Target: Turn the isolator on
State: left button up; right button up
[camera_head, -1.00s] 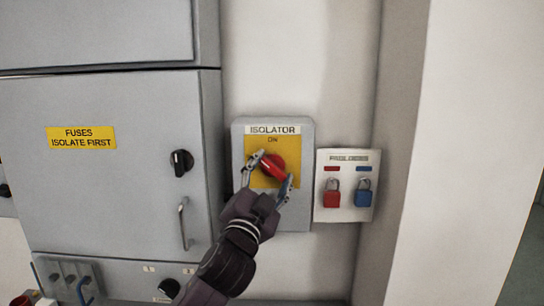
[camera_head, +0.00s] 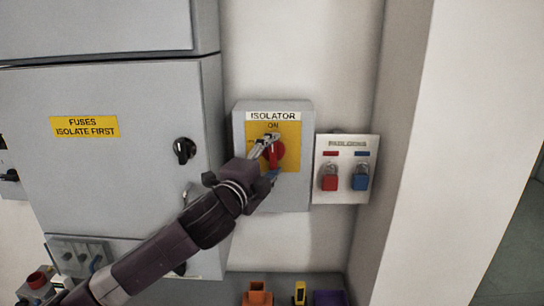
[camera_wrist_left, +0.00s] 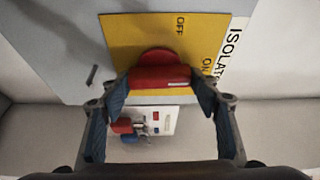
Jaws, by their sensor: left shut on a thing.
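The isolator (camera_head: 304,190) is a grey box on the wall with a yellow plate. Its red knob (camera_head: 275,155) has a handle that stands roughly upright, in line with the ON label above it. In the left wrist view the red knob (camera_wrist_left: 160,77) lies between the fingertips, its bar pointing toward the ON side; OFF is also readable. My left gripper (camera_head: 269,158) reaches in from the lower left and is shut on the knob, one finger above and one below. The gripper hides part of the yellow plate. My right gripper is not in view.
A padlock board (camera_head: 345,142) with a red padlock (camera_head: 329,178) and a blue padlock (camera_head: 361,177) hangs just right of the isolator. A grey fuse cabinet (camera_head: 100,165) with a black knob (camera_head: 184,150) stands to the left. Coloured items (camera_head: 258,294) lie below.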

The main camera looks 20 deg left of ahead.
pick_arm(q)
jog(key=shift+f+m+g, duration=0.15)
jog(key=shift+m+g, duration=0.15)
dwell(0.4)
jog(key=o, duration=1.2)
jog(key=shift+c, duration=0.2)
jog(key=shift+s, duration=0.1)
jog(key=s+a, duration=0.1)
jog(key=s, duration=1)
jog(key=shift+s+a, duration=0.15)
jog(key=shift+s, duration=0.25)
